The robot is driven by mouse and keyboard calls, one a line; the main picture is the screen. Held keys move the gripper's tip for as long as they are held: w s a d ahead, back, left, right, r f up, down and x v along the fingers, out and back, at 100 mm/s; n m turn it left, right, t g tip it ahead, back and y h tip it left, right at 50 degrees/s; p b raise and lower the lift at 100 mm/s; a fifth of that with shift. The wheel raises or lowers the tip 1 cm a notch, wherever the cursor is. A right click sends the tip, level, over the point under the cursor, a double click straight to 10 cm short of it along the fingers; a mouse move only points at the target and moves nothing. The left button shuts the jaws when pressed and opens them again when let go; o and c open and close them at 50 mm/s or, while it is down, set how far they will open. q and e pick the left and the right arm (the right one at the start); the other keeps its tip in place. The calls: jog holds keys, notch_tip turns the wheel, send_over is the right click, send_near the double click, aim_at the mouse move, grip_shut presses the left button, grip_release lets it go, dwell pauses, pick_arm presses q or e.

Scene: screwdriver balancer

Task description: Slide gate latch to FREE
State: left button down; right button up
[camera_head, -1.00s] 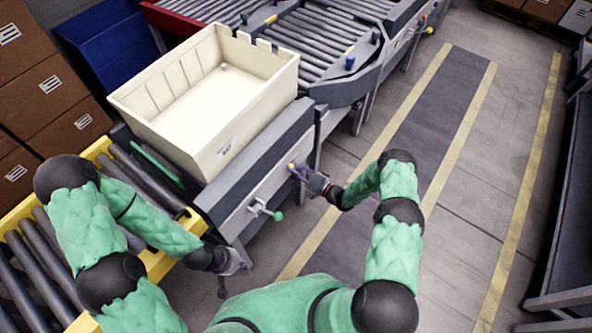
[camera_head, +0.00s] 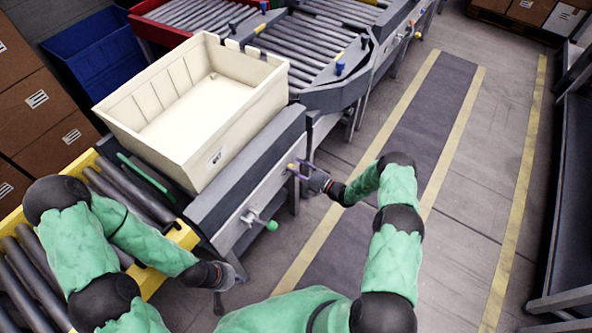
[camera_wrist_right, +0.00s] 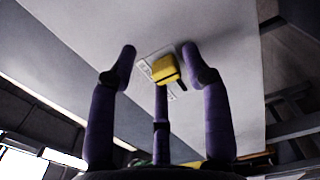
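A yellow latch knob (camera_head: 291,166) sticks out of the grey conveyor side panel (camera_head: 262,193) below the tote. It also shows in the right wrist view (camera_wrist_right: 165,69), in front of a small light label plate (camera_wrist_right: 146,66) whose text I cannot read. My right gripper (camera_head: 299,170) is at this knob. Its purple fingers (camera_wrist_right: 160,62) are spread around the knob, with a visible gap on the left side; contact is unclear. My left gripper (camera_head: 232,275) hangs low near the panel's near end, apart from the knob; its finger opening is too small to judge.
A lever with a green knob (camera_head: 271,225) sticks out nearer on the same panel. A cream tote (camera_head: 150,150) stands on the conveyor above. A yellow-framed roller conveyor (camera_head: 178,238) lies left. Floor to the right (camera_head: 480,200) is clear.

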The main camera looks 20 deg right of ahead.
jog(key=v, duration=1.2)
jog(key=shift+f, duration=0.1)
dwell(0.4)
